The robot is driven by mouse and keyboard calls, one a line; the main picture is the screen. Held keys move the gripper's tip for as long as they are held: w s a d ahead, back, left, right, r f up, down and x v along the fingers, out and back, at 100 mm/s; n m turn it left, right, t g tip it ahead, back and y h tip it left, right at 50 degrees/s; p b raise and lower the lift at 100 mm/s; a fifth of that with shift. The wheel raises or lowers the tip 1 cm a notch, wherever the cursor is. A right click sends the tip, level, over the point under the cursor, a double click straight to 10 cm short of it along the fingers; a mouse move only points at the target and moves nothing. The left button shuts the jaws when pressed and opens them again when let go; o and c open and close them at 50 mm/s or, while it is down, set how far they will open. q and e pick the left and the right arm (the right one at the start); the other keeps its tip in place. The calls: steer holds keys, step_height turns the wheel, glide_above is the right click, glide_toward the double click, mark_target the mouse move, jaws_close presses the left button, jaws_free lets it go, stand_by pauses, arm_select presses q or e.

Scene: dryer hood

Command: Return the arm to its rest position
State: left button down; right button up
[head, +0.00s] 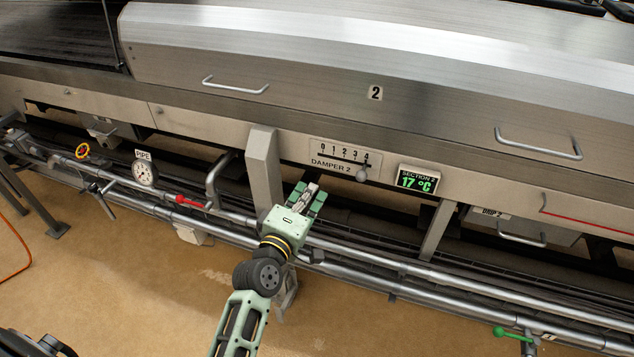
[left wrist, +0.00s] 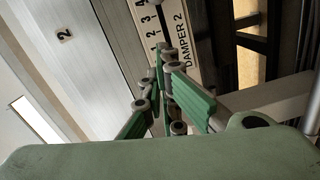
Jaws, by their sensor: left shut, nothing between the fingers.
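My left arm comes up from the bottom of the head view. Its green left gripper (head: 309,199) is shut and empty, in front of the machine, just below the DAMPER 2 plate (head: 325,145). In the left wrist view the gripper fingers (left wrist: 163,75) are seen from behind, with the DAMPER 2 plate (left wrist: 182,45) beyond them. The damper's round grey knob (head: 362,178) stands near the 4 end of the scale, to the right of the fingers and apart from them. My right gripper is not in view.
A grey post (head: 263,170) stands just left of the gripper. Steel pipes (head: 400,268) run along the front, with a red-handled valve (head: 190,202) and a pressure gauge (head: 145,173). The tan floor (head: 130,290) is open in front.

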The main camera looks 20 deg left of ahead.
arm_select(q)
steer(key=s+d+f+m+g, duration=0.1)
steer(key=s+f+m+g, duration=0.3)
steer(key=f, duration=0.8)
steer(key=s+d+f+m+g, duration=0.1)
steer(key=s+f+m+g, duration=0.1)
steer(key=s+f, duration=0.75)
steer(key=s+d+f+m+g, duration=0.1)
steer(key=s+f+m+g, duration=0.15)
steer(key=f, duration=1.15)
steer(key=s+a+f+m+g, duration=0.2)
steer(key=s+f, duration=0.4)
steer(key=s, duration=0.5)
steer(key=s+a+f+m+g+y, duration=0.1)
steer(key=s+a+f+m+g, duration=0.2)
steer(key=s+f, duration=0.4)
steer(key=s+a+f+m+g, duration=0.2)
steer(key=s+f, duration=0.4)
steer(key=s, duration=1.1)
steer(key=shift+a+f+m+g+y, duration=0.15)
steer(key=shift+f+m+g+y, duration=0.25)
steer(key=shift+m, duration=0.65)
